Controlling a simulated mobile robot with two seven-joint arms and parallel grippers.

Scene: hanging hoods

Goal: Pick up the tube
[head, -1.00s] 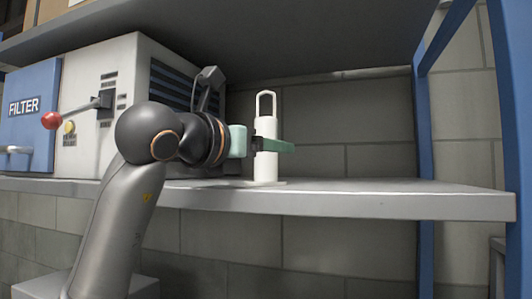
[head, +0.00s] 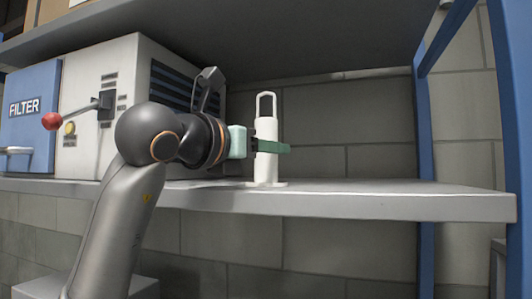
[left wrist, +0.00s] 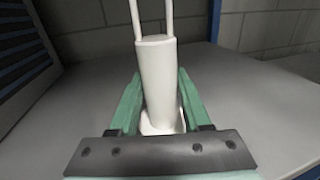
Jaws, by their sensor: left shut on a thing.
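The tube (head: 266,134) is a white cylinder with a loop handle on top, upright on a flat white base on the shelf. My left gripper (head: 270,146) has its green fingers around the tube's body and is shut on it. In the left wrist view the tube (left wrist: 159,80) stands between the two green fingers of the left gripper (left wrist: 158,98), with its handle running out of the top of the picture. My right gripper is not in view.
The grey shelf (head: 400,196) is clear to the right of the tube. A grey and blue filter box (head: 95,110) with a red-knobbed lever stands to the left. A blue post (head: 424,150) is at the right, and an upper shelf (head: 330,35) hangs above.

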